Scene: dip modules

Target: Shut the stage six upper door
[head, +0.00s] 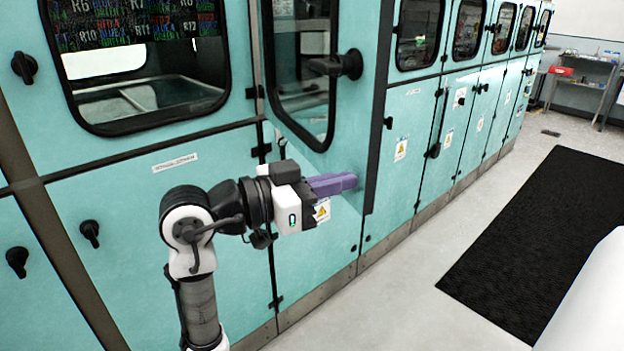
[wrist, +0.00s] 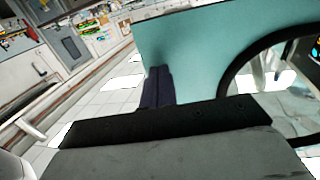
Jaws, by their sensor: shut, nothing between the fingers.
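An upper teal door (head: 348,110) with a dark-framed window stands swung out from the machine front in the head view. Its hinges are on the left and its black handle (head: 345,65) is near its free right edge. It also fills the upper right of the wrist view (wrist: 195,50). I cannot read a stage number on it. My gripper (head: 345,182) is shut and empty, with purple fingers pointing right across the door's lower part. In the wrist view the fingers (wrist: 157,88) lie at the door's lower left corner area. I cannot tell whether they touch it.
A lower door (head: 325,245) with a warning label sits below, apparently flush. A windowed panel (head: 145,100) is on the left. More closed doors (head: 425,110) run off to the right. A black mat (head: 545,240) lies on the open floor at right.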

